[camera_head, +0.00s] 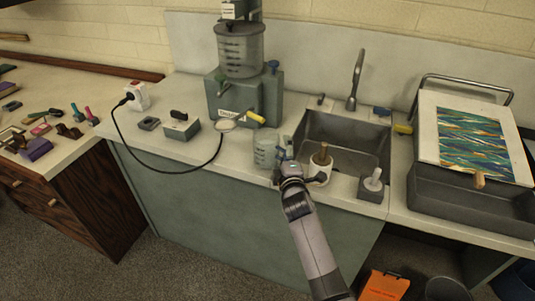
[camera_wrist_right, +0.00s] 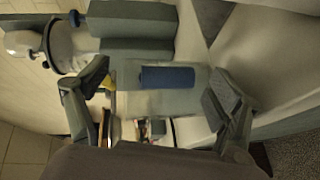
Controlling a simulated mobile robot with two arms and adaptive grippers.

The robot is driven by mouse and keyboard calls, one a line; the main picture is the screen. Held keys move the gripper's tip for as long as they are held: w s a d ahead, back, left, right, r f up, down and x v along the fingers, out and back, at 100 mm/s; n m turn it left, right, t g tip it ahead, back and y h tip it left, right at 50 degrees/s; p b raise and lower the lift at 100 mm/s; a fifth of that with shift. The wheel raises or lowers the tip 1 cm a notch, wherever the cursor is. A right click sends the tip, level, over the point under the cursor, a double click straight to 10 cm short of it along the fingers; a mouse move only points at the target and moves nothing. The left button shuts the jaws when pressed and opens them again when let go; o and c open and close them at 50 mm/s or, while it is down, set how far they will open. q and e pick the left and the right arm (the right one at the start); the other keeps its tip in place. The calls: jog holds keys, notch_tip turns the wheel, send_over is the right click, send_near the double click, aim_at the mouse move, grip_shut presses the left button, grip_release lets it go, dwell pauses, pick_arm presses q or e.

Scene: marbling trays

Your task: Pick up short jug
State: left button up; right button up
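The short jug (camera_head: 265,151) is a clear, pale vessel standing upright on the counter just left of the sink. In the right wrist view the jug (camera_wrist_right: 165,102) shows as a translucent body with a blue handle. My right gripper (camera_head: 283,160) is at the jug's right side in the head view. In the right wrist view its two fingers (camera_wrist_right: 160,95) are spread apart, with the jug between them. Whether a finger touches the jug, I cannot tell. My left gripper is in neither view.
A grey dispenser (camera_head: 245,95) stands behind the jug. The sink (camera_head: 345,135) is to its right, with a white mug (camera_head: 319,172) holding a brown-handled tool. A black cord and small grey box (camera_head: 182,127) lie left. A marbling tray (camera_head: 470,205) is far right.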

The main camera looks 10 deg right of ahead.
jog(key=c, duration=2)
jog(key=shift+w+r, duration=0.1)
grip_shut()
